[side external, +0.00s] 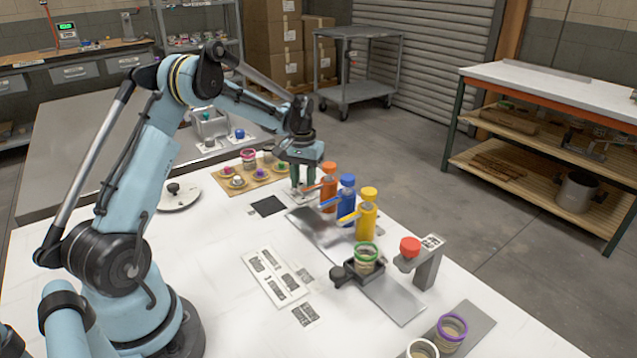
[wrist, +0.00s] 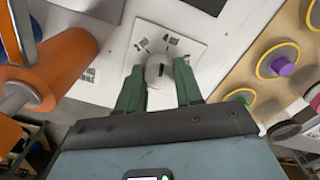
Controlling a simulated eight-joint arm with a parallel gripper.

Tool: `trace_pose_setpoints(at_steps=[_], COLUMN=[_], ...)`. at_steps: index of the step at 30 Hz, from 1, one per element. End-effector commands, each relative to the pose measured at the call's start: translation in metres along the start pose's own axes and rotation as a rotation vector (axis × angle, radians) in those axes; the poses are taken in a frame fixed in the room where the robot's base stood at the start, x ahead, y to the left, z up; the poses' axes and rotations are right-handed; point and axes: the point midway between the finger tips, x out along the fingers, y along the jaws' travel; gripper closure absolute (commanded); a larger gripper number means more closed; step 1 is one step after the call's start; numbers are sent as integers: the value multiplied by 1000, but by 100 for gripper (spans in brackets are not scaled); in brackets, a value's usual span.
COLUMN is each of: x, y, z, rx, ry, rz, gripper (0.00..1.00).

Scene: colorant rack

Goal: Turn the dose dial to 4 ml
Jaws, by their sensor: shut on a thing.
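The dose dial (wrist: 158,66) is a pale round knob with a dark pointer line, on a white plate (wrist: 196,50) with printed marks. One mark looks like 4, at the top right of the knob, and another like 2, at the top left. I cannot tell exactly which mark the line points to. My gripper (wrist: 160,72) has its green fingers on both sides of the knob and is shut on it. In the side external view my gripper (side external: 305,182) is down at the dial plate (side external: 294,201), and its fingers hide most of the knob.
An orange bottle (side external: 328,190) stands close to the right of my gripper, with blue (side external: 346,202) and yellow (side external: 367,220) bottles beyond. A tan board with coloured pegs (side external: 238,180) lies to the left. A dark square (side external: 267,206) lies in front.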

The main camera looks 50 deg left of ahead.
Motion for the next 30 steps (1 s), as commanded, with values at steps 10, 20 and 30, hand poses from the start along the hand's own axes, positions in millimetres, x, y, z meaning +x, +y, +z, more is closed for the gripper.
trace_pose_setpoints(at_steps=[10, 20, 30], x=[0, 0, 0], y=[0, 0, 0], z=[1, 1, 1], rx=[178, 227, 226], ry=[-3, -3, -3], rz=[0, 0, 0], gripper=[95, 95, 62])
